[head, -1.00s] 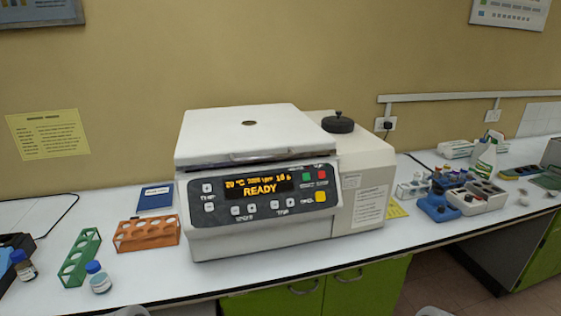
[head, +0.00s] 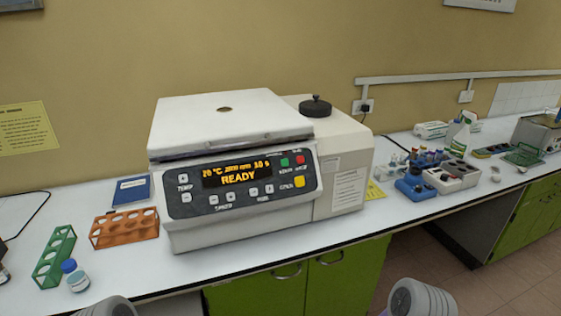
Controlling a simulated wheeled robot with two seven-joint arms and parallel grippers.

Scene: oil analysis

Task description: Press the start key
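The white centrifuge (head: 215,235) stands on the bench with its lid (head: 225,120) shut. Its dark control panel (head: 240,210) faces me. The display (head: 238,175) glows orange and reads READY. At the panel's upper right are a small green key (head: 284,162) and a red key (head: 300,161) beside it. The labels under them are too blurred to read surely, so I cannot confirm which is the start key. A yellow key (head: 299,181) sits below. Only rounded grey parts of my arms show at the bottom edge; neither gripper is in view.
Blue and white holders (head: 416,190) with vials stand farther right. Bench in front of the centrifuge is clear.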

